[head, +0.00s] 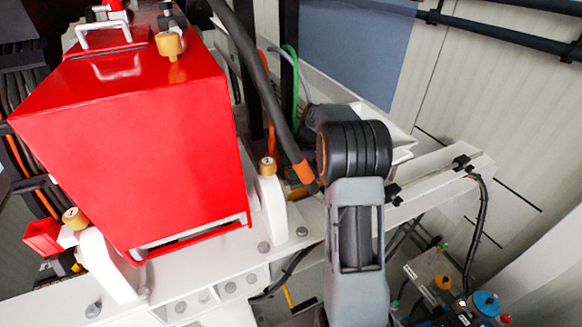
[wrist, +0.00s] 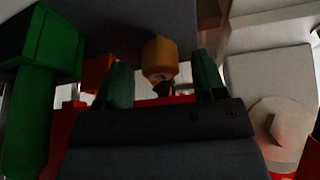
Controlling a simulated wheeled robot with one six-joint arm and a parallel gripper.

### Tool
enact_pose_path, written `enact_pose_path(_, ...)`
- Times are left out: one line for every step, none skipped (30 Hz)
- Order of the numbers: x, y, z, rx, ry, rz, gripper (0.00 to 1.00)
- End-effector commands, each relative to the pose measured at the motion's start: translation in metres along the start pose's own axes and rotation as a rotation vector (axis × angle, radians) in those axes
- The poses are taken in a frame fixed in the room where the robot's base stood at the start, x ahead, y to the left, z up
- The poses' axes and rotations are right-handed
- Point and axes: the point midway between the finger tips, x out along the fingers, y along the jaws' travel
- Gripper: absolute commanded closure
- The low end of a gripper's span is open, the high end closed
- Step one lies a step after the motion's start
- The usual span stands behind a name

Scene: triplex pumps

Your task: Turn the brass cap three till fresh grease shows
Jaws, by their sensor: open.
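In the wrist view a brass cap (wrist: 160,57) sits ahead of my gripper (wrist: 163,77), between the two green fingertips in the picture. The fingers are apart, with a gap on each side of the cap. I cannot tell how deep the cap is between them. In the head view one brass cap (head: 170,45) is on top of the red housing, another (head: 268,166) is at its right foot, and another (head: 75,217) is at the lower left. Their markings are too small to read surely. I cannot tell which one the wrist view shows. My gripper is hidden in the head view.
The red housing (head: 140,150) fills the left of the head view. A dark hose (head: 255,80) runs down beside it. A white beam (head: 440,180) lies right of my arm. In the wrist view a green part (wrist: 35,90) stands close on the left and pale blocks (wrist: 265,75) on the right.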

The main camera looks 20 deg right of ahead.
Motion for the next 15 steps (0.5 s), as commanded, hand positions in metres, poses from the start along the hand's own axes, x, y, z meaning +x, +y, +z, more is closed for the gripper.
enact_pose_path(0.0033, -0.0002, -0.0008, -0.001, 0.001, -0.002, 0.36)
enact_pose_path(0.0049, -0.0001, -0.0008, -0.001, 0.001, -0.001, 0.36)
enact_pose_path(0.0068, 0.0, -0.0008, -0.001, 0.0, -0.001, 0.36)
enact_pose_path(0.0079, 0.0, -0.0007, -0.001, 0.0, 0.0, 0.36)
enact_pose_path(0.0089, 0.0, -0.0007, -0.001, 0.0, 0.0, 0.36)
enact_pose_path(0.0098, -0.0001, -0.0007, -0.001, 0.0, -0.001, 0.36)
enact_pose_path(0.0102, -0.0001, -0.0007, -0.001, 0.0, -0.001, 0.36)
enact_pose_path(0.0105, -0.0001, -0.0006, -0.001, 0.0, -0.001, 0.36)
enact_pose_path(0.0107, -0.0001, -0.0006, -0.001, 0.0, -0.001, 0.36)
enact_pose_path(0.0107, -0.0001, -0.0006, -0.001, 0.0, -0.001, 0.36)
enact_pose_path(0.0107, -0.0001, -0.0006, -0.001, 0.0, -0.001, 0.36)
enact_pose_path(0.0107, -0.0001, -0.0006, -0.001, 0.0, -0.001, 0.36)
enact_pose_path(0.0106, -0.0001, -0.0006, -0.001, 0.0, -0.001, 0.36)
enact_pose_path(0.0106, -0.0001, -0.0006, -0.001, 0.0, -0.001, 0.36)
enact_pose_path(0.0106, -0.0001, -0.0006, -0.001, 0.0, -0.001, 0.39)
